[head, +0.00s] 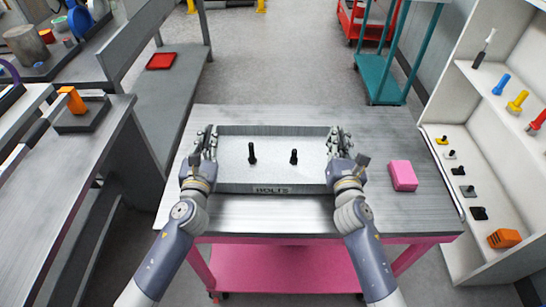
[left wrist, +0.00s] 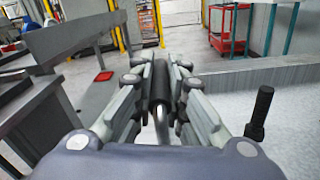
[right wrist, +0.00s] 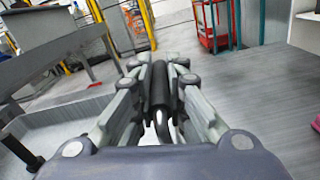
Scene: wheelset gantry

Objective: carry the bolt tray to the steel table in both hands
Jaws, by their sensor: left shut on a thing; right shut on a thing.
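The bolt tray (head: 225,187) is a grey metal box labelled "BOLTS", level in the middle of the head view over a steel tabletop (head: 270,214). I cannot tell whether it rests on the top or hangs just above it. Two dark bolts, one left (head: 252,154) and one right (head: 294,157), stand upright in it. My left gripper (head: 208,143) is shut on a dark handle bar (left wrist: 160,82) at the tray's left end. My right gripper (head: 341,143) is shut on the matching bar (right wrist: 159,85) at the right end.
The steel top has a pink frame and a pink lower shelf (head: 280,268). A pink block (head: 402,176) lies right of the tray. A grey bench (head: 70,180) stands left, white shelves (head: 500,150) right, and a teal cart (head: 380,85) behind. Floor shows between them.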

